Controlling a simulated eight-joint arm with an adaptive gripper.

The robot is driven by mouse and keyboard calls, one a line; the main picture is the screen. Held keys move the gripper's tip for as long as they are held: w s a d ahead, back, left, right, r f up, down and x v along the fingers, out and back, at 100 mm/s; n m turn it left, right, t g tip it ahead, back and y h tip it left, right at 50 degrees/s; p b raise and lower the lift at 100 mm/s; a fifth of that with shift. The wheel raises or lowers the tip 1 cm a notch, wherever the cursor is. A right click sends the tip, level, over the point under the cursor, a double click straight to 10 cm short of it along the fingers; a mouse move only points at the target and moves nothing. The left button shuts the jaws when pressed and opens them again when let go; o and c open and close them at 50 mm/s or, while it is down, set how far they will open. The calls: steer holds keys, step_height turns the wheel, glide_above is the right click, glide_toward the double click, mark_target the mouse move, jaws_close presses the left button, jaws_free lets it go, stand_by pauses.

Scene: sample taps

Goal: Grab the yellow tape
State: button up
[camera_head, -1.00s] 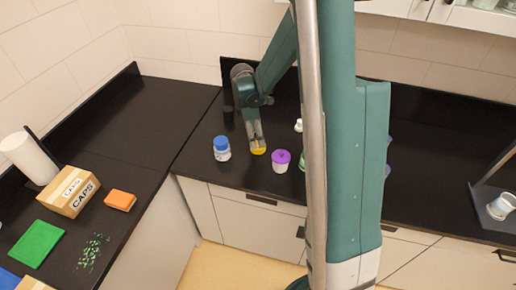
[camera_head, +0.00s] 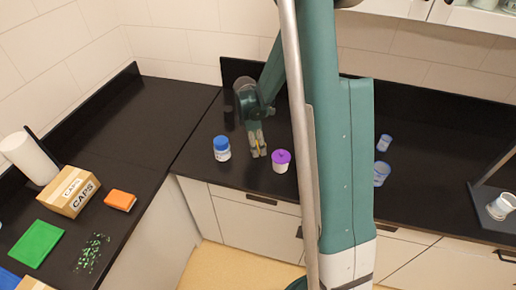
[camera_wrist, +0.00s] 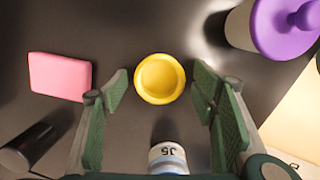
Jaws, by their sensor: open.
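The yellow tape (camera_wrist: 160,78) is a small round yellow ring with a sunken middle, lying on the black counter in the wrist view. My gripper (camera_wrist: 158,92) is open, with its green-padded fingers to the left and right of the tape and a gap on each side. In the head view my gripper (camera_head: 258,150) points down at the counter, between the blue-lidded and purple-lidded jars. The tape is mostly hidden by the fingers there.
A purple-lidded jar (camera_wrist: 285,25) stands close to the right finger; a blue-lidded jar (camera_head: 222,148) is on the other side. A pink block (camera_wrist: 60,76) lies left of the tape. Blue-and-white containers (camera_head: 381,173) stand further right.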

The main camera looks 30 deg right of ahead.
stand_by(0.5)
steer(key=c, duration=1)
steer(key=shift+r, duration=0.1)
steer(key=shift+r, duration=4.9)
